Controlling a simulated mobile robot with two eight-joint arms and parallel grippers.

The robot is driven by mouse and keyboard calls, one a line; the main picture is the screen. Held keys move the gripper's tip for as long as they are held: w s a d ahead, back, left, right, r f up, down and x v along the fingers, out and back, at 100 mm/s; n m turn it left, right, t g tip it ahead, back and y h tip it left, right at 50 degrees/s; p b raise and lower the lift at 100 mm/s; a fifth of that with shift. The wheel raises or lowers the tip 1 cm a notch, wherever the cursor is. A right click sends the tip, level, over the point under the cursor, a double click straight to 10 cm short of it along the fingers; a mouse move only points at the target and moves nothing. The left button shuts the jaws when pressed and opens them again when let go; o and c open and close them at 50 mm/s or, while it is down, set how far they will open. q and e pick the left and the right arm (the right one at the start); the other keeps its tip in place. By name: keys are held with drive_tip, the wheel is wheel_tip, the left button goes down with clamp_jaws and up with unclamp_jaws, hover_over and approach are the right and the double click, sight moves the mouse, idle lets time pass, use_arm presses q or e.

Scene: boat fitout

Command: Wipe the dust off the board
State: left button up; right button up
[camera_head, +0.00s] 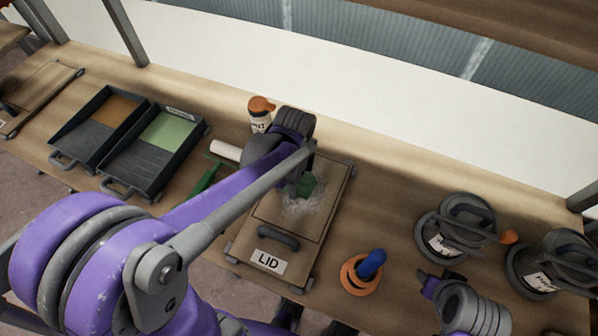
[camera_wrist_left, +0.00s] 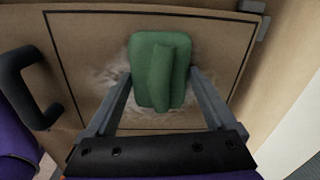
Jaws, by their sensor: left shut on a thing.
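The board (camera_head: 318,226) is a wooden panel marked LID, with a dark handle at its near end, lying flat on the bench. A pale patch of dust (camera_head: 303,207) shows near the middle of its outlined area. My left gripper (camera_wrist_left: 160,95) is over the board, its fingers on both sides of a green block with a raised grip (camera_wrist_left: 148,72). The green block (camera_head: 304,187) sits on the dusty patch, and the dust shows around it in the left wrist view (camera_wrist_left: 108,78). My right wrist shows at the lower right; its gripper (camera_head: 428,286) is only partly visible.
Two dark trays (camera_head: 105,180) stand at the left. A green-handled tool (camera_head: 205,180), a white roll (camera_head: 225,150) and an orange-capped bottle (camera_head: 260,118) lie beyond the board's left side. An orange ring with a blue piece (camera_head: 358,278) and two dark round hatches (camera_head: 455,228) are to the right.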

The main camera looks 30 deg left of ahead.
sight(281, 217)
use_arm(q)
drive_tip(key=shift+s, duration=1.4)
use_arm(e)
drive_tip(key=shift+r, duration=0.2)
use_arm(q)
drive_tip(key=shift+s+d+f+p, duration=0.1)
drive_tip(key=shift+s+p, duration=0.1)
drive_tip(key=shift+s, duration=0.8)
drive_tip(key=shift+s+d+p, duration=0.1)
drive_tip(key=shift+s+p, duration=0.05)
drive_tip(key=shift+s, duration=0.8)
use_arm(e)
drive_tip(key=shift+r, duration=0.2)
use_arm(q)
drive_tip(key=shift+s+p, duration=0.45)
drive_tip(key=shift+s, duration=1.35)
drive_tip(key=shift+d, duration=0.15)
use_arm(e)
drive_tip(key=shift+w+r, duration=0.3)
drive_tip(key=shift+r, duration=0.3)
